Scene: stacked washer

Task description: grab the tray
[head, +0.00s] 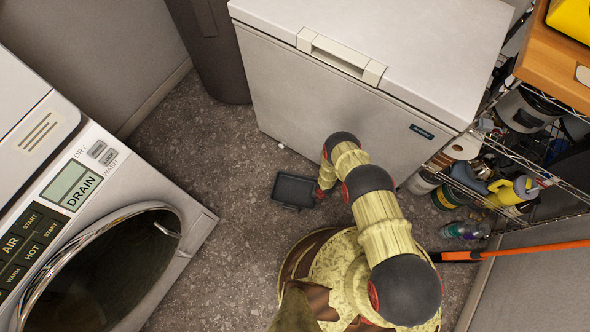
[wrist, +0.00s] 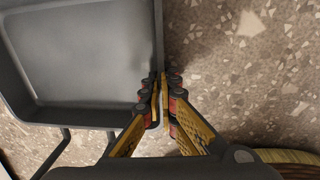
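The tray (head: 295,188) is a small dark grey rectangular tray with raised walls, on or close to the speckled floor in front of the white chest freezer. In the wrist view the tray (wrist: 85,52) fills the upper left and looks empty, with a thin bar-like handle at its lower side. My gripper (wrist: 163,92) has its fingers close together at the tray's right wall, near the lower right corner. One finger is on the inner side and one on the outer side, with the wall between them. In the head view my gripper (head: 320,194) is at the tray's right end.
The chest freezer (head: 335,95) stands behind the tray. A washer (head: 110,230) with a round door is at the left. A wire shelf with bottles and cans (head: 490,185) and an orange-handled tool (head: 520,250) are at the right. The floor left of the tray is clear.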

